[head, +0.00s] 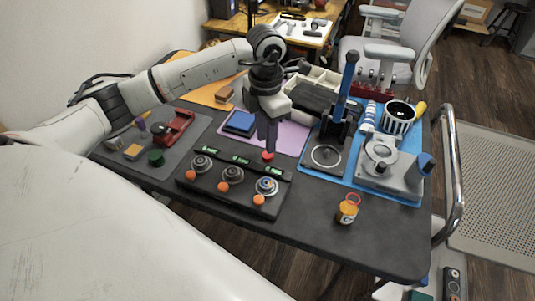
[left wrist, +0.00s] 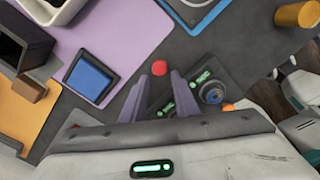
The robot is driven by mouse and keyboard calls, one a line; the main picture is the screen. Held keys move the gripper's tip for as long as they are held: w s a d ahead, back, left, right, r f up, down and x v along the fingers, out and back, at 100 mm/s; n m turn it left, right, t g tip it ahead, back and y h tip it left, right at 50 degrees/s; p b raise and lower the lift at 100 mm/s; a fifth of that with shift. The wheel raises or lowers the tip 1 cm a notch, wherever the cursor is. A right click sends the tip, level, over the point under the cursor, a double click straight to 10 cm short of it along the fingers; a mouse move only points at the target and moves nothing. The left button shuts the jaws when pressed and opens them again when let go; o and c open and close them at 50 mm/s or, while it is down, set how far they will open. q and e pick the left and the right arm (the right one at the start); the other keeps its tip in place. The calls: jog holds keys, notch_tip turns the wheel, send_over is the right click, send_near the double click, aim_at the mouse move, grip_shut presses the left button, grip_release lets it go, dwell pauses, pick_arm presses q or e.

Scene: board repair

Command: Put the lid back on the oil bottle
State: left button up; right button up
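The oil bottle (head: 346,213) is a small orange bottle with a pale label, upright near the table's front right edge. A red ring shows at its top. What looks like the same bottle shows as an orange cylinder (left wrist: 299,14) at the top right of the left wrist view. A small red round piece, which looks like the lid (head: 267,156), lies near the far edge of the black board. My left gripper (head: 269,147) points down just above it. In the left wrist view its fingers are apart, with the red lid (left wrist: 160,67) just beyond the tips. My right gripper's fingers are not visible.
The black board (head: 213,190) with several round dials and orange knobs lies in front. A pink mat (head: 288,141) with a blue box (head: 239,122) is behind. A blue mat (head: 345,176) at right carries a tall blue-handled press (head: 345,90) and grey equipment. Dark table around the bottle is clear.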

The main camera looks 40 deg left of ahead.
aim_at(267, 157)
pick_arm(q)
jog(key=shift+w+d+f, duration=0.1)
jog(key=shift+w+f, duration=0.05)
jog(key=shift+f, duration=1.2)
jog(key=shift+w+f, duration=0.1)
jog(key=shift+f, duration=1.2)
jog(key=c, duration=0.7)
